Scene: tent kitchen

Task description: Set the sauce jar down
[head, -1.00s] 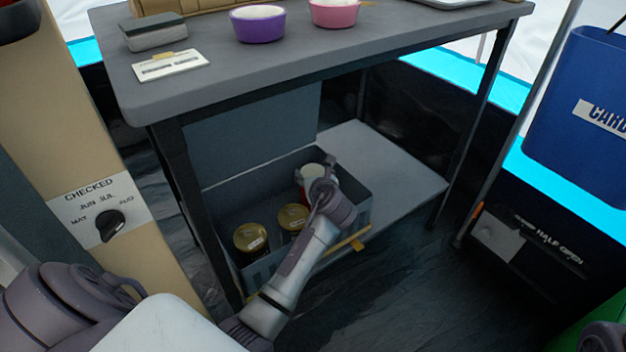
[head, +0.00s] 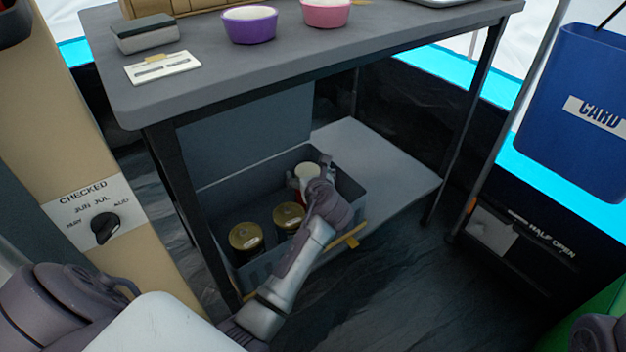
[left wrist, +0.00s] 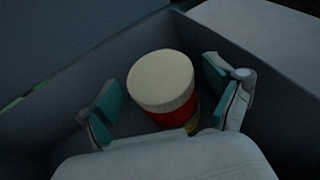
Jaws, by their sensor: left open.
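The sauce jar (head: 308,171) has a white lid and a red body. It stands in the right part of a grey crate (head: 262,268) on the low shelf under the table. In the left wrist view the jar (left wrist: 161,82) looks upright, with the crate walls behind it. My left gripper (head: 306,182) reaches down into the crate at the jar. Its two teal-padded fingers (left wrist: 164,100) are spread on either side of the jar, with visible gaps. The jar's lower part and base are hidden. My right gripper is not in view.
Two gold-lidded jars (head: 246,237) (head: 289,216) stand in the crate left of the sauce jar. The shelf (head: 385,160) is bare to the right of the crate. Table legs (head: 180,180) frame the opening. Purple (head: 249,25) and pink (head: 325,12) bowls sit on the tabletop above.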

